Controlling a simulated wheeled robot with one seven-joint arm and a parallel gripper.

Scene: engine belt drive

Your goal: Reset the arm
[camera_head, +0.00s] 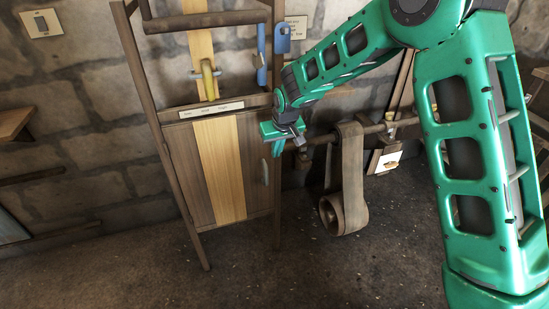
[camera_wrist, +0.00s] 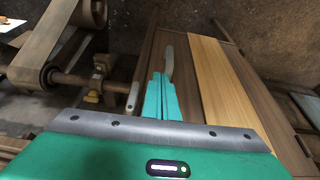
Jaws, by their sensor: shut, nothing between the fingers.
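My green arm reaches in from the right in the head view. My gripper (camera_head: 277,149) is in front of the right side of the wooden cabinet, near the shaft. In the wrist view my gripper (camera_wrist: 162,78) shows its two green fingers together with nothing held. A pale curved handle (camera_wrist: 169,57) on the cabinet door appears just beyond the fingertips; I cannot tell whether they touch it. The same handle (camera_head: 264,168) shows in the head view below my gripper.
The cabinet (camera_head: 228,160) has a light centre plank and a yellow lever (camera_head: 208,80) above it. A blue lever (camera_head: 261,55) hangs at its upper right. A wide brown belt (camera_head: 350,180) hangs over a horizontal shaft to the right. The floor (camera_head: 150,270) in front is clear.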

